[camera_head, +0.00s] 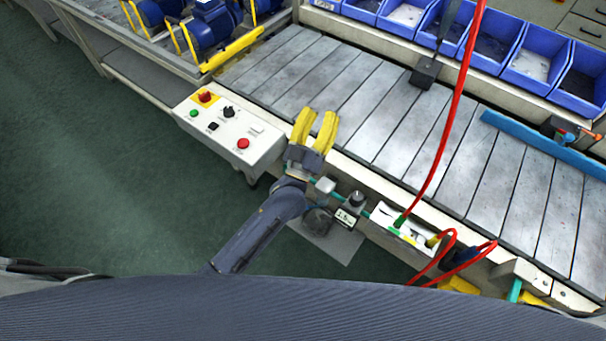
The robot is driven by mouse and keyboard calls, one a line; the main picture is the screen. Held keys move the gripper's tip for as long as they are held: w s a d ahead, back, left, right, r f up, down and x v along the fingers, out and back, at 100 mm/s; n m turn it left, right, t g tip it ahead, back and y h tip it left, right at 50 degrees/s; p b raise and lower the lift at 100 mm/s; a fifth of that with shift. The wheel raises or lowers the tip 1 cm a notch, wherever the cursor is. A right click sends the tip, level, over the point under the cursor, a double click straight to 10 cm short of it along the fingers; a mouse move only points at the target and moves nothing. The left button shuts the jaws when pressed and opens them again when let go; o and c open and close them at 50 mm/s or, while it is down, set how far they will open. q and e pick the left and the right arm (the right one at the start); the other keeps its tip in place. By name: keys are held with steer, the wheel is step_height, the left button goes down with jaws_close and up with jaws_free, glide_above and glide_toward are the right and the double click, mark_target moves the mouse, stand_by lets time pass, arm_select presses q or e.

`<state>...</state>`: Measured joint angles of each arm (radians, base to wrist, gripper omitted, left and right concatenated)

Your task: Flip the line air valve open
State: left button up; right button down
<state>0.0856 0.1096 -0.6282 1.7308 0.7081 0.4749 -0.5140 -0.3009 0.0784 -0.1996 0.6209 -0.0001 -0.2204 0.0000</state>
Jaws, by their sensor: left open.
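My left gripper (316,118) has two yellow fingers and is open, with a gap between them. It is over the near edge of the slatted conveyor, to the right of the control box, and nothing shows between its fingers. Just below and right of it, a teal air pipe (364,214) runs along the conveyor's front side. A small pale block (325,185) and a unit with a black knob (356,199) and a small display (346,217) sit on this line. I cannot make out the valve lever; the gripper and wrist may cover it. My right gripper is not in view.
A white control box (222,133) with a red-on-yellow stop button stands left of the gripper. A red hose (447,125) hangs over the conveyor (376,110) to a white manifold. Blue bins (534,52) line the back. Pumps (213,25) stand at the upper left.

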arm_select(q)
steer(key=w+d+r+m+g+h, duration=0.2)
steer(key=d+r+m+g+h, duration=0.95)
steer(key=m, duration=0.55)
steer(key=s+a+f+m+g+y, duration=0.4)
steer(key=a+f+m+g+y, duration=0.1)
steer(key=a+f+m+y, duration=0.3)
steer(key=s+a+f+m+g+y, duration=0.4)
steer(key=s+a+f+m+y, duration=0.15)
steer(key=a+f+y, duration=0.4)
steer(key=x, duration=0.5)
steer(key=a+x, duration=0.1)
steer(key=x, duration=0.9)
steer(key=shift+w+a+f, duration=0.15)
steer(key=shift+w+f, duration=0.1)
steer(key=shift+w, duration=0.15)
steer(key=shift+o, duration=0.2)
